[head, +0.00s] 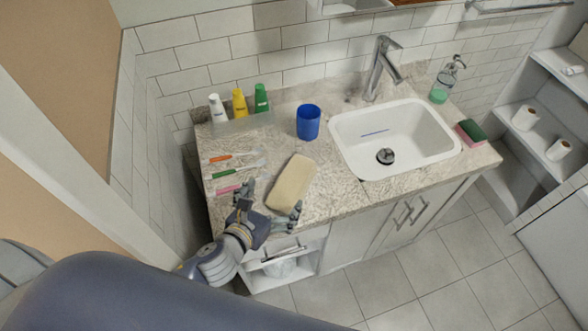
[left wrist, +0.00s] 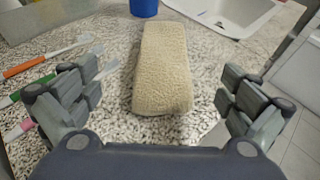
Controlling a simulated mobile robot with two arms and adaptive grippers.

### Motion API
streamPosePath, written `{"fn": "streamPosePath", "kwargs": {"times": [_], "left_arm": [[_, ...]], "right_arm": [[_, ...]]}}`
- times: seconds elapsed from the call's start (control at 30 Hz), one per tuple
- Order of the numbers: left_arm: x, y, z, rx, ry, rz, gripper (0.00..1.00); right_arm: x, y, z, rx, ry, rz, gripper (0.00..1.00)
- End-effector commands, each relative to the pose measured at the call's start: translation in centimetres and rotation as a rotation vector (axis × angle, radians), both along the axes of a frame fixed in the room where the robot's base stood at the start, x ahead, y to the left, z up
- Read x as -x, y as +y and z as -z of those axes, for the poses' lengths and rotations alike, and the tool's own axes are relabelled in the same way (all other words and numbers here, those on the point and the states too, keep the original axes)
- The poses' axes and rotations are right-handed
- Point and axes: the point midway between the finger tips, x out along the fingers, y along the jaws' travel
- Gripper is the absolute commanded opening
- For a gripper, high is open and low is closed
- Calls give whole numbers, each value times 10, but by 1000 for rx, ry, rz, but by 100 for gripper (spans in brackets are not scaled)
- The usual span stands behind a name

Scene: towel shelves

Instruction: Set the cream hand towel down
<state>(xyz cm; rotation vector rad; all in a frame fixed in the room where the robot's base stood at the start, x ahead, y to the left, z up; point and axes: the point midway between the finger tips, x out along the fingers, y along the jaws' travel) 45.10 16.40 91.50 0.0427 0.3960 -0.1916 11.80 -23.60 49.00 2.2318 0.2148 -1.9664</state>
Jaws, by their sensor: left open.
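The cream hand towel (head: 291,182) lies folded on the speckled stone counter (head: 335,185), left of the sink and close to the front edge. It also shows in the left wrist view (left wrist: 162,68), lengthwise between the fingers. My left gripper (head: 270,208) is at the counter's front edge at the near end of the towel. In the left wrist view my left gripper (left wrist: 158,95) is wide open, with a gap between each finger and the towel. My right gripper is not in view.
Toothbrushes (head: 236,172) lie left of the towel. A blue cup (head: 308,122) stands behind it, and several bottles (head: 239,103) stand at the back left. The white sink (head: 345,130) with a faucet (head: 382,70) is to the right. A sponge (head: 470,132) lies beyond the sink.

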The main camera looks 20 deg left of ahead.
Motion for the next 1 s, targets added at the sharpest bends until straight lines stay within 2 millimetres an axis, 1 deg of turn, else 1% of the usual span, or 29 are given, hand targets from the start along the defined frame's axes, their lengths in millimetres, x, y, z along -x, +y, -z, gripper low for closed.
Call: {"fn": "streamPosePath", "kwargs": {"times": [0.03,0.07,0.17,0.2,0.3,0.37,0.47,0.63,0.73,0.83,1.0], "left_arm": [[-9,-2,1,2,-2,-2,100],[-14,-3,3,4,-1,-2,100],[-27,-5,9,4,-1,-2,100],[-32,-7,11,5,-1,-3,100],[-39,-8,15,5,0,-1,100],[-42,-8,16,6,0,-2,100],[-48,-10,17,6,0,-4,100],[-67,-14,23,9,1,-5,100],[-78,-16,29,6,0,-4,100],[-86,-17,33,7,1,-3,100],[-89,-18,35,7,1,-2,100]], "right_arm": [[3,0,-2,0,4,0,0],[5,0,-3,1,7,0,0],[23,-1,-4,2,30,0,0],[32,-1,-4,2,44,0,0],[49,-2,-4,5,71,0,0],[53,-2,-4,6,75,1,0],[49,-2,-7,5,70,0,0],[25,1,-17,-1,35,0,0],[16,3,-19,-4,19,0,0],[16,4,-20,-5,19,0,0],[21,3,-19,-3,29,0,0]]}}
